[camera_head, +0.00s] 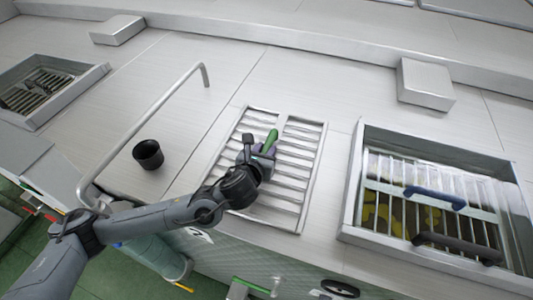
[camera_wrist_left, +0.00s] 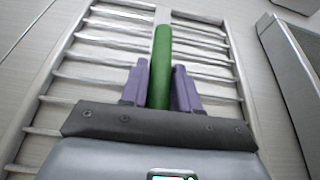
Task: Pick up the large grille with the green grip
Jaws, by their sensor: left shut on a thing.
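The large grille (camera_head: 300,137) is a pale metal frame with slats, lying on the light worktop in the middle of the head view. It fills much of the left wrist view (camera_wrist_left: 90,53). Its green grip (camera_head: 271,138) runs along the middle bar and shows between purple fingers in the left wrist view (camera_wrist_left: 162,55). My left gripper (camera_head: 262,152) is shut on the green grip, with one finger on each side. The near part of the grip is hidden by the gripper. I cannot tell whether the grille touches the worktop all round. My right gripper is not in view.
A metal basin (camera_head: 351,190) at the right holds a grate with a blue handle (camera_head: 434,197) and a dark handle (camera_head: 456,247). A black cup (camera_head: 148,154) and a bent metal pipe (camera_head: 150,118) are at the left. Another basin (camera_head: 92,80) lies far left.

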